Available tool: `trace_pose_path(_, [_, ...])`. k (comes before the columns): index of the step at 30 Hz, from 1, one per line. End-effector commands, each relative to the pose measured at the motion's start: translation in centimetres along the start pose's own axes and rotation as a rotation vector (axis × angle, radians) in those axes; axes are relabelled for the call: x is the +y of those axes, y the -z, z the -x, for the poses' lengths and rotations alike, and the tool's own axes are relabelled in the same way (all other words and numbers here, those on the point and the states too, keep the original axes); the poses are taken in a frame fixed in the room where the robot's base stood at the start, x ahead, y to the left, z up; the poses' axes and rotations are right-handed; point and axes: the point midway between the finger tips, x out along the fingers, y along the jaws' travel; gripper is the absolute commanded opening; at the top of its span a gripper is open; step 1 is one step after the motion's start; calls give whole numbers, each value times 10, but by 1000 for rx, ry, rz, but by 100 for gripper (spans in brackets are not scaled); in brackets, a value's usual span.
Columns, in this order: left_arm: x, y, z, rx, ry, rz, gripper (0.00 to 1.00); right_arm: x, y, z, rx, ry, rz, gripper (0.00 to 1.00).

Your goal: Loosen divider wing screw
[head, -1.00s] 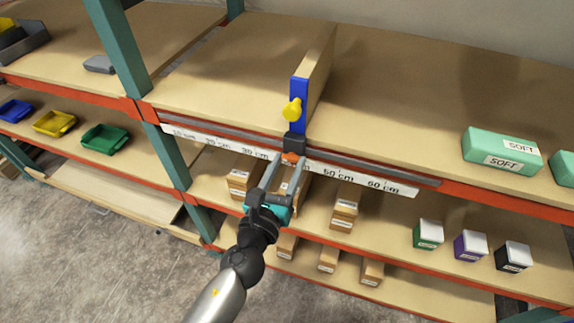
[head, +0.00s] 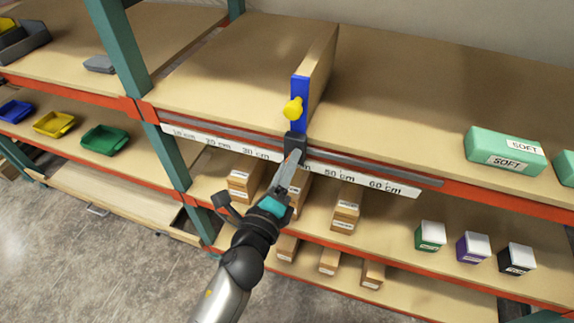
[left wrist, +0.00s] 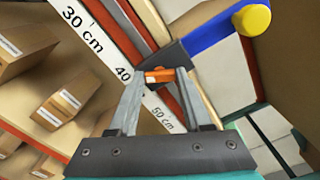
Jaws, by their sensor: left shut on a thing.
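The divider (head: 320,70) stands upright on the upper shelf, with a blue front strip (head: 301,88) and a yellow knob (head: 293,108). A dark block (head: 296,142) sits below it on the shelf-edge rail. The orange wing screw (left wrist: 158,75) shows between the fingertips in the left wrist view, in front of the dark block (left wrist: 150,72). My left gripper (head: 293,160) reaches up to the block, seen nearly edge-on, and is shut on the wing screw. The fingers mostly hide the screw in the head view. The knob also shows in the left wrist view (left wrist: 252,19). My right gripper is out of view.
A scale strip (head: 345,177) with centimetre marks runs along the shelf edge under the rail. Small cartons (head: 345,215) stand on the shelf below. A green SOFT pack (head: 502,150) lies at the right. The upper shelf beside the divider is bare.

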Motion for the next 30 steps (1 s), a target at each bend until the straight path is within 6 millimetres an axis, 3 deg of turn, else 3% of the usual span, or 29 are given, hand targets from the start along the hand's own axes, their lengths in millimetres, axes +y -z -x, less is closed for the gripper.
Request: trace_pose_path(30, [-2, -1, -1, -1, 4, 970, 0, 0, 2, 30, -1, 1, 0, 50])
